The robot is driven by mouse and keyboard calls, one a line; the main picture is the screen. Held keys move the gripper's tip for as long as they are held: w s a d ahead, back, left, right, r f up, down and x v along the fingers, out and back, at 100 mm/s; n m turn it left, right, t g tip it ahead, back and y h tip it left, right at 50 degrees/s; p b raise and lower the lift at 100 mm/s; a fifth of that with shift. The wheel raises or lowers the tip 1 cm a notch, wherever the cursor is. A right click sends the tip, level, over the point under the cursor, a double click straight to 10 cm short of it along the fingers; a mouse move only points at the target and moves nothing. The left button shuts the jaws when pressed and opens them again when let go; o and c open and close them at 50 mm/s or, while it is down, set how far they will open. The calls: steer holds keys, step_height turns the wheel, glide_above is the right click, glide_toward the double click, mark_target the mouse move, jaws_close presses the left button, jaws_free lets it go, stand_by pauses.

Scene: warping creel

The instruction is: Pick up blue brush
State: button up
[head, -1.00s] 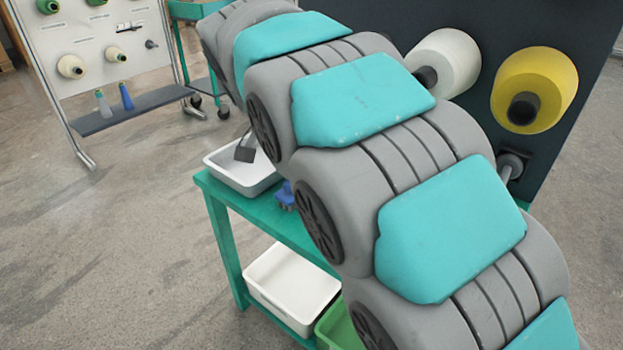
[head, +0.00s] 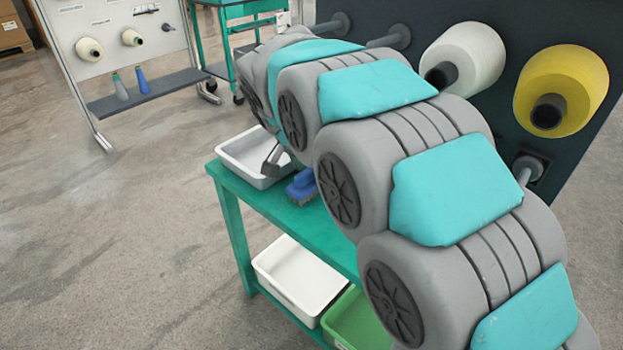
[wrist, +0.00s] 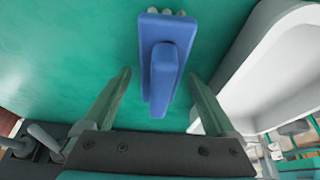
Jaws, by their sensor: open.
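The blue brush (head: 302,186) lies on the green table top (head: 270,208), just right of the white tray. In the wrist view the brush (wrist: 164,62) shows its blue back and raised handle from above. My gripper (wrist: 160,85) is open, with one finger on each side of the brush's near end. A gap shows between each finger and the brush. In the head view only a small part of my gripper (head: 272,160) shows, over the tray's right side; my arm hides the rest.
A white tray (head: 235,172) stands on the table beside the brush, close to the right finger in the wrist view. A white bin (head: 270,280) and a green bin (head: 345,322) sit on the lower shelf. Yarn cones hang on the dark panel (head: 390,25) behind my arm.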

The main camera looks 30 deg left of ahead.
steer(key=shift+w+f, duration=0.1)
steer(key=shift+f, duration=0.15)
jaws_close()
stand_by(0.6)
